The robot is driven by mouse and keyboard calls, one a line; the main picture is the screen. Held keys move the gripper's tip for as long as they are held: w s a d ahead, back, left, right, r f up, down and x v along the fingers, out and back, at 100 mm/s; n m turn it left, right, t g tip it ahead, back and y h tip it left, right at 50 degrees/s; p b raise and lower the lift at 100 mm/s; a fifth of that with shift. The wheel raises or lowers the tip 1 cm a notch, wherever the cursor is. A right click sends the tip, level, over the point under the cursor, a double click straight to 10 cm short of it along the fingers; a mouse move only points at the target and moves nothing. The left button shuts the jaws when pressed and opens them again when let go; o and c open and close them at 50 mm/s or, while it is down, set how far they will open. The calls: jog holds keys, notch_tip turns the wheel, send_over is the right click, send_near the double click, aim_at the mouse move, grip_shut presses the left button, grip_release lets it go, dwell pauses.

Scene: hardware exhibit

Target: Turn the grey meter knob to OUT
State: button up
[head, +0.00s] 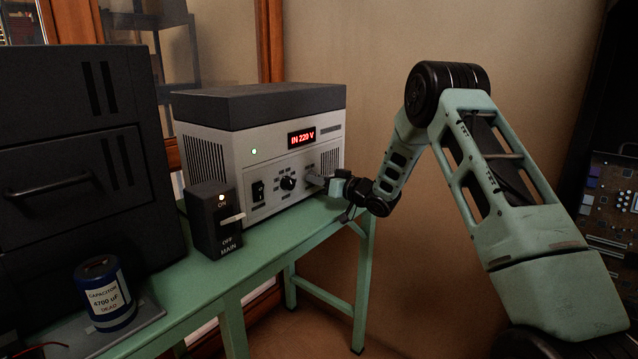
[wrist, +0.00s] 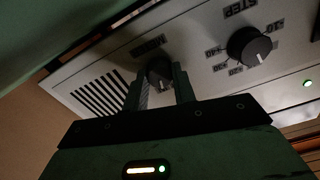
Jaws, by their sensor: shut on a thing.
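The meter knob (wrist: 158,72) is small and dark grey with a pale pointer line, low on the front panel of the light grey unit (head: 232,146). In the wrist view my gripper (wrist: 160,84) has one finger on each side of the knob and is shut on it. In the head view my gripper (head: 320,181) reaches the panel from the right and hides the knob. The unit's red display (head: 302,137) reads "IN 220 V".
The black STEP knob (head: 288,183) sits close to the left of my gripper, with a rocker switch (head: 258,191) beyond it. A black MAIN switch box (head: 213,221) and a blue capacitor (head: 106,296) stand on the green bench (head: 189,290). A dark cabinet (head: 75,170) fills the left.

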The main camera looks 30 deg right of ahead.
jog(key=n+b, duration=0.1)
jog(key=n, duration=0.1)
jog(key=n+b, duration=0.1)
jog(key=b, duration=0.1)
jog(key=shift+f+n, duration=0.2)
jog(key=shift+n, duration=0.2)
jog(key=shift+r+n+b, duration=0.1)
jog(key=shift+n+b, duration=0.9)
jog(key=shift+n, duration=0.4)
jog(key=o, duration=1)
jog(key=shift+s, duration=0.1)
jog(key=v, duration=1.7)
jog(key=shift+s+d+r+p, duration=0.1)
jog(key=shift+p, duration=0.2)
